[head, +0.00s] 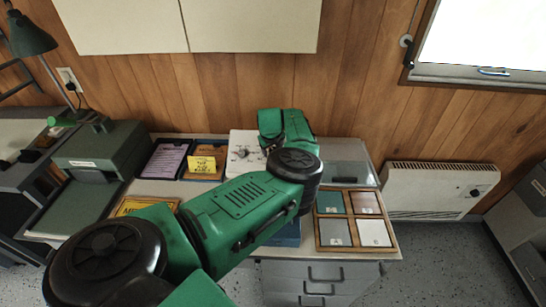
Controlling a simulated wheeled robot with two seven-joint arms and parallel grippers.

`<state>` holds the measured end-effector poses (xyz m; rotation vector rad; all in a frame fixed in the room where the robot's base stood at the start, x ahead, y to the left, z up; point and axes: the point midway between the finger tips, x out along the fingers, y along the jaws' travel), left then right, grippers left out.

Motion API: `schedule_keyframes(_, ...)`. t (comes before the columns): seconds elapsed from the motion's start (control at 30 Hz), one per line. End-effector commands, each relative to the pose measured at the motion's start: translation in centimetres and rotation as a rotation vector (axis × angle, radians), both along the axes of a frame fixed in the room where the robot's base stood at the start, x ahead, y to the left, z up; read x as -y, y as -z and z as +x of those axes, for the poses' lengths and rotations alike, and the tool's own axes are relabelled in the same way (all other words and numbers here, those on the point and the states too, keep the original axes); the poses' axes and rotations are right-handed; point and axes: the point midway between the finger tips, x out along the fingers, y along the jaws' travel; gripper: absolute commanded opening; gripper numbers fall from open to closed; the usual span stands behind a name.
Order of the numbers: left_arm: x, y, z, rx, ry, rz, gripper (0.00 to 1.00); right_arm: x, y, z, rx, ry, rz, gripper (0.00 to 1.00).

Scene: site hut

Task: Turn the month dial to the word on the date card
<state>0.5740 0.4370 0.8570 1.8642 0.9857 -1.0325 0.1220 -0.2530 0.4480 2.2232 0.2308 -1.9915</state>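A white panel (243,153) stands at the back of the desk with a small dark knob or lever on its face. It may be the month dial, but its right part is behind my arm and no words can be read. A small yellow card (202,164) with dark print stands in a tray to its left; it may be the date card, its text too small to read. My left arm reaches across the desk, and its green hand (284,128) is at the panel's right side. Its fingertips are hidden, and contact cannot be told. My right gripper is out of view.
A purple sheet (165,159) lies in a dark tray at left, with a yellow sign (140,206) in front. A four-square sample board (334,234) lies at right. A green-grey machine (98,160) stands at left, a wall heater (430,188) at right.

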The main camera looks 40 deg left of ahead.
Motion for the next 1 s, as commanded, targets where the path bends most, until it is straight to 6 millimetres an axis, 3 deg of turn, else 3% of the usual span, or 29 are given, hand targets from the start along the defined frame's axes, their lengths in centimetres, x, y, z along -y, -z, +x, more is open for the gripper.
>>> schedule_keyframes(0.03,-0.1,0.6,0.1,0.001,-0.001,-0.001,0.67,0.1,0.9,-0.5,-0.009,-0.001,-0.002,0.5)
schedule_keyframes(0.3,-0.1,0.3,0.2,0.001,-0.001,-0.001,0.67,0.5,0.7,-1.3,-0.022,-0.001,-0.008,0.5)
schedule_keyframes(0.33,-0.1,0.3,0.2,0.001,-0.001,-0.001,0.63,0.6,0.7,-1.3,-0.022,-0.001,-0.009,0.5)
schedule_keyframes(0.5,-0.1,0.3,0.2,0.001,-0.001,-0.001,0.0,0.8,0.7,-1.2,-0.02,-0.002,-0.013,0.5)
schedule_keyframes(1.0,-0.1,0.2,0.1,-0.027,0.078,0.034,0.0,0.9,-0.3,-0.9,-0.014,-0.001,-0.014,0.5)
